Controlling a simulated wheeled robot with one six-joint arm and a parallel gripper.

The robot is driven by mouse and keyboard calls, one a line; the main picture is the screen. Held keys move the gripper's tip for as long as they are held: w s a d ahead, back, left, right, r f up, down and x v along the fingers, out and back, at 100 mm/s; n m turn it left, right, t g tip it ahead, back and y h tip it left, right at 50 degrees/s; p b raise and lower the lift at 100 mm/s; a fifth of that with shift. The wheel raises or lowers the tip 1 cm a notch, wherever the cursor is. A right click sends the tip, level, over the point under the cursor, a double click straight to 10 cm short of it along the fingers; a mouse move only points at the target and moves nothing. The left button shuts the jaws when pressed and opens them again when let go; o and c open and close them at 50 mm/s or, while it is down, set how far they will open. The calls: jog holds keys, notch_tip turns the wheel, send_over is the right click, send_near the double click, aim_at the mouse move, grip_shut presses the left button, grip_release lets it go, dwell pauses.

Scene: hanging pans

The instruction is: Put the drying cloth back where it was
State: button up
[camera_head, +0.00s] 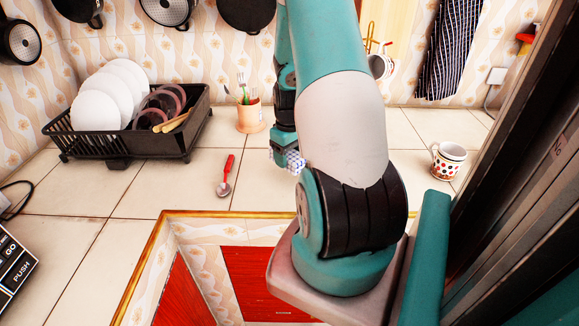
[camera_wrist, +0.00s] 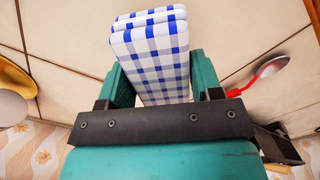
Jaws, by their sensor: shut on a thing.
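The drying cloth (camera_wrist: 152,55) is folded, with a blue and white check. My gripper (camera_wrist: 155,85) is shut on it in the wrist view, with one teal finger on each side. In the head view a small part of the cloth (camera_head: 294,161) shows beside my arm, above the tiled counter. Most of my gripper is hidden there behind my arm. I cannot tell whether the cloth touches the counter.
A black dish rack (camera_head: 130,148) with white plates stands at the left. A terracotta pot (camera_head: 251,117) holds utensils. A red-handled spoon (camera_head: 225,178) lies on the counter. A dotted mug (camera_head: 447,160) stands at the right. Pans hang above; a striped cloth (camera_head: 450,50) hangs on the wall.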

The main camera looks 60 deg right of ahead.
aim_at(289, 177)
jog(key=shift+f, duration=2.4)
jog(key=shift+f, duration=0.15)
jog(key=o, duration=0.8)
jog(key=shift+o, duration=0.2)
